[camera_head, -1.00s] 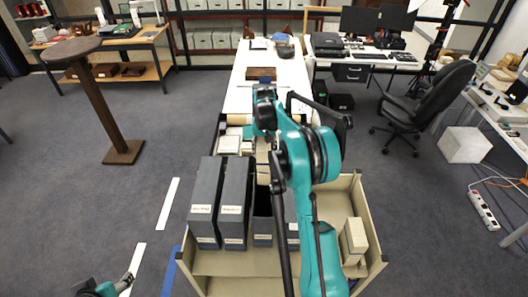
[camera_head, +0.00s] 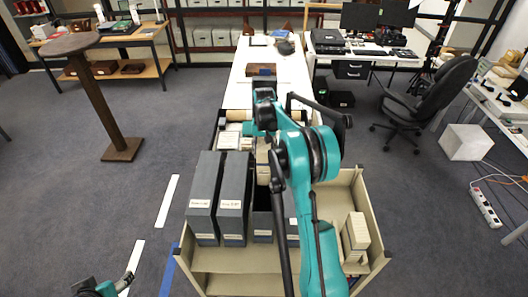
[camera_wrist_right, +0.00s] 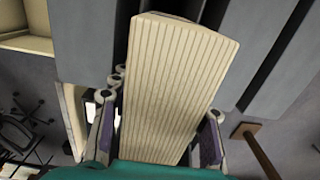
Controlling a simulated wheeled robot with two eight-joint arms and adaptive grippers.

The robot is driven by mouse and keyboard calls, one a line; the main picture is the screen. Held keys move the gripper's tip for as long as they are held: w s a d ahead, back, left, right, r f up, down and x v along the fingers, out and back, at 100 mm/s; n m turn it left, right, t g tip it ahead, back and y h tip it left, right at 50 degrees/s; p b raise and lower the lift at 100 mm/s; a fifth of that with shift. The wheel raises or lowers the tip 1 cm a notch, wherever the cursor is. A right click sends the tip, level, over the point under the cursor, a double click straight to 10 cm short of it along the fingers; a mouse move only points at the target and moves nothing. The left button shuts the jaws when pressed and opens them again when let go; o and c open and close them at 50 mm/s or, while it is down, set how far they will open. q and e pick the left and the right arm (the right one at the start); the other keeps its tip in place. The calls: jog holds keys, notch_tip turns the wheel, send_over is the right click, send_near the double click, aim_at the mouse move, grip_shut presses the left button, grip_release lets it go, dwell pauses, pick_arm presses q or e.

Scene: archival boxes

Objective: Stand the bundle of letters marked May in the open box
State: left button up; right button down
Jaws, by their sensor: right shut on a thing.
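My right gripper (camera_wrist_right: 158,130) is shut on a cream bundle of letters (camera_wrist_right: 178,80) in the right wrist view, one finger on each side. No May label shows on the visible side. Grey boxes stand just beyond the bundle. In the head view my teal right arm hides the gripper. The open box (camera_head: 262,228) appears to be the low dark grey one beside two tall grey boxes (camera_head: 203,205) (camera_head: 233,205), partly covered by my arm. My left gripper (camera_head: 118,285) is at the lower left edge, away from the boxes; its opening is unclear.
The boxes stand in a beige cart (camera_head: 230,260). More cream bundles (camera_head: 356,236) stand at its right side. A long white table (camera_head: 285,75) lies behind it. An office chair (camera_head: 435,105) is at the right. Open floor lies to the left.

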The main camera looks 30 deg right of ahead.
jog(key=shift+f, duration=0.2)
dwell(0.3)
jog(key=shift+f+b, duration=1.6)
jog(key=shift+f, duration=0.25)
jog(key=c, duration=0.7)
grip_release()
jog(key=shift+r, duration=0.1)
jog(key=shift+r+p, duration=1.5)
jog(key=shift+r, duration=1.45)
